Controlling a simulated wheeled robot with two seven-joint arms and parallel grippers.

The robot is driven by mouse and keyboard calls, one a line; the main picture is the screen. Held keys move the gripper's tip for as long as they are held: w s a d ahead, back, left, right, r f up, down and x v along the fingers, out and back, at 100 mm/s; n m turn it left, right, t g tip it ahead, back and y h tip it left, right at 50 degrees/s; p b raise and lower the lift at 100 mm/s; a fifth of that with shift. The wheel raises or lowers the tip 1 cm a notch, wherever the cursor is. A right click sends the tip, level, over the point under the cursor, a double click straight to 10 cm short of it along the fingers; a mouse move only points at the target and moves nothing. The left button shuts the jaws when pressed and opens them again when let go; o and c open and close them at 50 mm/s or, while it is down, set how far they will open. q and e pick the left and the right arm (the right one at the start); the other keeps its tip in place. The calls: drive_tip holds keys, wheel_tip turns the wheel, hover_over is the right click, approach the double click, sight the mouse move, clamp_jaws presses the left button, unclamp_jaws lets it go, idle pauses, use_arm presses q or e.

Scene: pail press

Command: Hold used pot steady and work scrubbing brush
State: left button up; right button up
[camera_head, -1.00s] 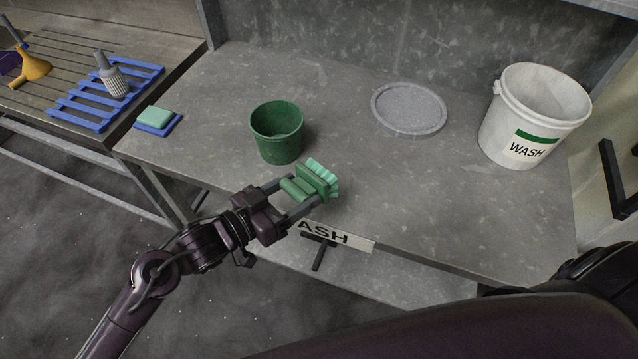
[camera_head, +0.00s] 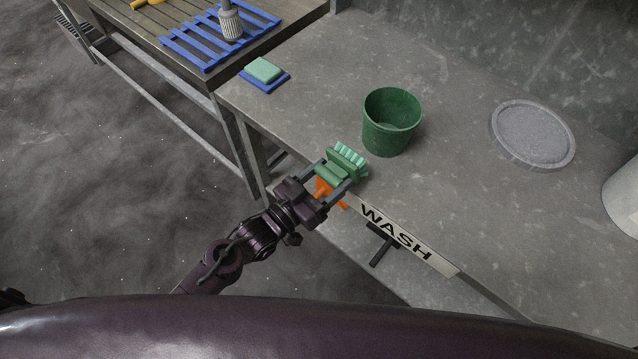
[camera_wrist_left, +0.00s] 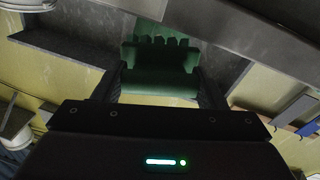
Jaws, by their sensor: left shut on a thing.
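The used pot is a dark green, open-topped pot (camera_head: 391,122) standing upright on the grey bench, empty as far as its inside shows. My left gripper (camera_head: 337,180) is shut on the green scrubbing brush (camera_head: 347,160), near the bench's front edge, left of and nearer than the pot. The pale green bristles point away from the gripper, and brush and pot are apart. The brush (camera_wrist_left: 160,58) also shows between the fingers in the left wrist view. My right gripper is not in view.
A round grey disc (camera_head: 533,134) lies right of the pot. A white bucket (camera_head: 623,198) is cut off at the right edge. A green sponge (camera_head: 263,70) on a blue holder sits at the bench's left. A blue rack (camera_head: 185,52) lies on the side table. An orange item (camera_head: 323,187) shows behind the gripper.

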sight(335, 162)
use_arm(q)
drive_tip(key=b+x, duration=0.1)
drive_tip(key=x, duration=0.2)
drive_tip(key=shift+w+d, duration=0.2)
drive_tip(key=shift+d, duration=0.2)
drive_tip(key=shift+w+a+r, duration=0.1)
drive_tip(key=shift+w+a, duration=0.15)
drive_tip(key=shift+a, duration=0.25)
drive_tip(key=shift+w+a, duration=0.25)
drive_tip(key=shift+a, duration=0.2)
drive_tip(key=p+v, duration=0.1)
drive_tip(key=v, duration=0.1)
drive_tip(key=shift+s+a, duration=0.15)
drive_tip(key=shift+a, duration=0.1)
drive_tip(key=shift+s+a, duration=0.3)
drive_tip(key=shift+s, duration=0.2)
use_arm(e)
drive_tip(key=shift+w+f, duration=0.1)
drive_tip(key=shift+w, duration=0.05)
use_arm(q)
drive_tip(key=shift+w, duration=0.1)
